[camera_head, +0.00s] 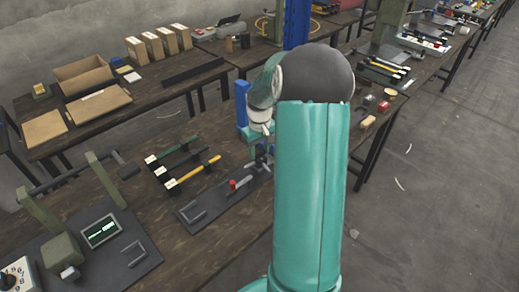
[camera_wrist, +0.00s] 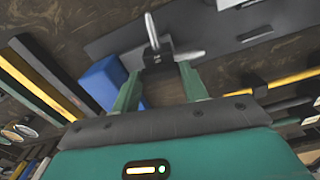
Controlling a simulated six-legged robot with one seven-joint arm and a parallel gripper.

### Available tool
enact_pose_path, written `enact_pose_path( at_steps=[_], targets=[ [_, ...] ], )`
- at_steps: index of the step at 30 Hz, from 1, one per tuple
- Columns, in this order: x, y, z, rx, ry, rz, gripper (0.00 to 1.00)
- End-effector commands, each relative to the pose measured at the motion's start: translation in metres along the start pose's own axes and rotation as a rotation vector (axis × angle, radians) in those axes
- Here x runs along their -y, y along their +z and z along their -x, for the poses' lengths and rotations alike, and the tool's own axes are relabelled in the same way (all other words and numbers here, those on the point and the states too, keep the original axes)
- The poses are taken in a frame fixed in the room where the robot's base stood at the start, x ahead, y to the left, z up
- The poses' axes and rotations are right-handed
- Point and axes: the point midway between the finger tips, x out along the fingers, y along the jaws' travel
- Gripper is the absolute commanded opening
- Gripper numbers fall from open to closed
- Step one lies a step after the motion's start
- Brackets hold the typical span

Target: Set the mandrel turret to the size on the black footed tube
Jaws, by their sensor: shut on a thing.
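My gripper (camera_wrist: 160,78) shows in the wrist view with its two green fingers closed on a dark hub with several silver prongs (camera_wrist: 152,30), which looks like the mandrel turret. In the head view the turret area (camera_head: 262,158) sits at the far end of a dark base plate (camera_head: 210,208), and my arm partly hides it. I cannot tell which is the black footed tube. Sizes are unreadable.
A red-topped knob (camera_head: 233,184) stands on the base plate. A blue post (camera_head: 241,102) rises behind it. A green press with a lit display (camera_head: 101,231) is at lower left. Cardboard boxes (camera_head: 82,77) stand on the rear bench. Open floor (camera_head: 430,200) lies to the right.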

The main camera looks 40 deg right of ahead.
Motion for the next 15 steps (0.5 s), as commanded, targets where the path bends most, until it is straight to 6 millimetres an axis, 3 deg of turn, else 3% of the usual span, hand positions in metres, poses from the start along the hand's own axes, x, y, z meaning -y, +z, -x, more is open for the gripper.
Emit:
enact_pose_path(
  at_steps=[15],
  targets=[
    [0.0001, 0.0005, 0.0, 0.001, -0.001, 0.173, 0.21]
  ],
)
